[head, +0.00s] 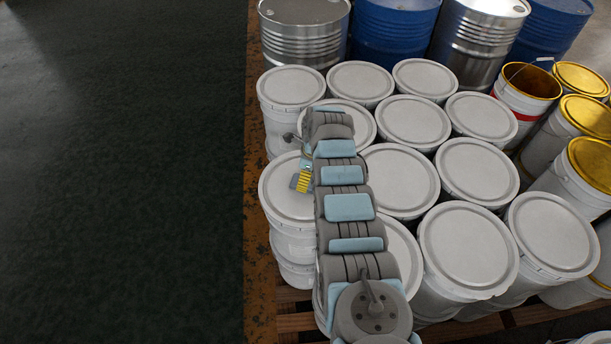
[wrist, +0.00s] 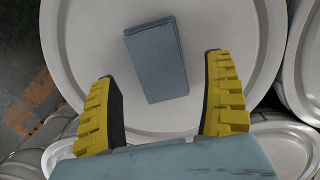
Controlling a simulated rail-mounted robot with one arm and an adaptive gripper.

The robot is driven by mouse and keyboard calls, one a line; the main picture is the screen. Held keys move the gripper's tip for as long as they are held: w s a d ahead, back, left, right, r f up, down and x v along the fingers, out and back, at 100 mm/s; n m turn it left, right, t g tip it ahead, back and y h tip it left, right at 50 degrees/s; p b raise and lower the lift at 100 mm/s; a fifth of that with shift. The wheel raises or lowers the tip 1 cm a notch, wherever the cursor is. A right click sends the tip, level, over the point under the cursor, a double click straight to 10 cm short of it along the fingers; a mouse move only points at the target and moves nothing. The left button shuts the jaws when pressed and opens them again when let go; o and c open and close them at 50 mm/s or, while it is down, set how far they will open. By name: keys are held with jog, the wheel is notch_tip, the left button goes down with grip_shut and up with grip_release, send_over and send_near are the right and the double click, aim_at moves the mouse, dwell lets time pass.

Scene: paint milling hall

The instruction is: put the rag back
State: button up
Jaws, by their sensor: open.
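The rag is a folded blue-grey cloth (wrist: 157,60) lying flat on a white bucket lid (wrist: 80,40) in the wrist view. My gripper (wrist: 160,72) is open, with one yellow ridged finger on each side of the view and the rag ahead between them, apart from both. In the head view my gripper (head: 303,180) is low over the lid of a white bucket (head: 278,205) at the left edge of the group. A small grey-blue edge beside the yellow finger there looks like the rag, mostly hidden by my arm.
Several white lidded buckets (head: 468,245) stand close together on a pallet. Blue drums (head: 392,30) and silver drums (head: 303,35) stand behind. An open bucket with a yellow inside (head: 532,82) and yellow-lidded buckets (head: 585,115) are at right. The dark floor (head: 120,170) at left is clear.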

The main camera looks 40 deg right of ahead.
aim_at(310, 182)
notch_tip(310, 182, up, 9)
jog(key=s, duration=0.1)
jog(key=shift+d+f, duration=0.15)
jog(key=shift+d, duration=0.15)
dwell(0.4)
jog(key=shift+s, duration=0.1)
dwell(0.4)
